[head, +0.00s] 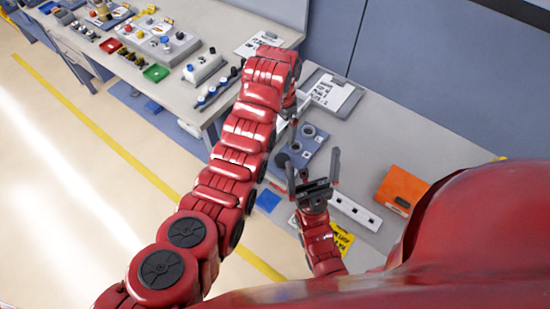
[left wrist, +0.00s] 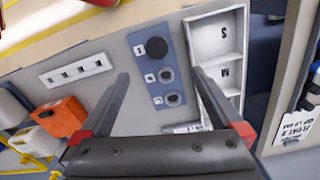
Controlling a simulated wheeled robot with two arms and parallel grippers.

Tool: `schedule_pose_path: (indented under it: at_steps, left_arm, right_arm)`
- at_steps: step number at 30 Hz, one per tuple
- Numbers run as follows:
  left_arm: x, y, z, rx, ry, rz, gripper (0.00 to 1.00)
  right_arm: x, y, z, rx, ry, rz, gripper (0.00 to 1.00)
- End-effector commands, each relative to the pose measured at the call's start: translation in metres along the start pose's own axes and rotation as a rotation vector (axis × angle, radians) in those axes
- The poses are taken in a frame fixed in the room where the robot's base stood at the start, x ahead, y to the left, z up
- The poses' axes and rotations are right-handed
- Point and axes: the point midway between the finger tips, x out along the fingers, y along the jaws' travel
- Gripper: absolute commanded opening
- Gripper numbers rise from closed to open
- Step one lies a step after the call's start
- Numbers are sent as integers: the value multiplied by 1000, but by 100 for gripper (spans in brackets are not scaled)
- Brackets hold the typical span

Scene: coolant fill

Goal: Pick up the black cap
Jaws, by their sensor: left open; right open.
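The black cap (left wrist: 156,47) is a round dark disc at one end of a blue-grey panel (left wrist: 142,40). Two dark ringed sockets sit in line with it. In the head view the cap (head: 282,160) shows at the near end of the panel (head: 316,147). My left gripper (head: 293,110) is above the panel's far side, mostly hidden by its own wrist. In the left wrist view its open, empty jaws (left wrist: 161,74) frame the panel, with the cap beyond the fingertips. My right gripper (head: 313,165) is open and empty beside the panel's near right end.
A white strip with holes (head: 355,212) and an orange box (head: 402,190) lie to the right. A clipboard (head: 333,92) lies behind. A white tray marked S and M (left wrist: 216,37) stands beside the panel. A second bench with parts (head: 155,45) is at the left.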

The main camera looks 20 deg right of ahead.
Motion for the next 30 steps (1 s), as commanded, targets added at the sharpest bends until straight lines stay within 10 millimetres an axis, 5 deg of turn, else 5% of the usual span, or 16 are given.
schedule_pose_path:
  at_steps: [19, 30]
  left_arm:
    - [106, 1, 1, 0, -3, 1, 100]
    - [135, 6, 1, 0, -5, 2, 100]
  right_arm:
    - [-104, -5, 17, 0, 0, -1, 100]
    - [-64, -3, 11, 0, 0, 0, 100]
